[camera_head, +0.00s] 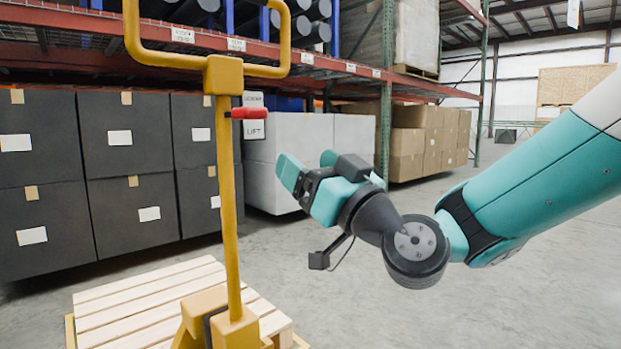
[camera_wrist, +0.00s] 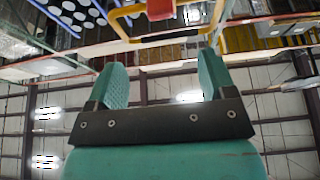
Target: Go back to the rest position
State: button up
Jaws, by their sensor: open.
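My gripper (camera_head: 308,168) is at the middle of the head view, raised in the air at the end of my teal arm. It points up and to the left, toward the yellow pallet jack handle (camera_head: 229,190), and looks apart from it. In the wrist view my gripper (camera_wrist: 161,78) shows two teal fingers spread apart with nothing between them. The yellow handle (camera_wrist: 128,25) and its red lever (camera_wrist: 160,9) show beyond the fingertips. No strapped tote is in the jaws.
A wooden pallet (camera_head: 145,300) lies by the jack at the lower left. Dark boxes (camera_head: 128,138), pale blocks (camera_head: 290,140) and brown cartons (camera_head: 428,140) stand under orange-beamed racks (camera_head: 330,66). The grey floor (camera_head: 540,290) is open at the lower right.

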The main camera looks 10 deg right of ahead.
jog(key=s+a+f+n+g+p, duration=0.3)
jog(key=s+f+g+p, duration=0.15)
jog(key=s+g, duration=0.55)
jog(key=s+d+f+m+g+h+p, duration=0.2)
jog(key=s+d+f+g+h, duration=0.25)
jog(key=s+d, duration=0.2)
jog(key=s+d+f+m+g+h+p, duration=0.1)
jog(key=s+d+f+g+h+p, duration=0.15)
jog(key=s+d+g+h, duration=0.4)
notch_tip(320, 180, up, 37)
jog(key=a+t+y+p, duration=0.1)
jog(key=t+y+p, duration=0.1)
jog(key=p, duration=3.5)
jog(key=shift+s+a+r, duration=0.15)
jog(key=shift+s+a, duration=0.15)
jog(key=shift+a, duration=0.05)
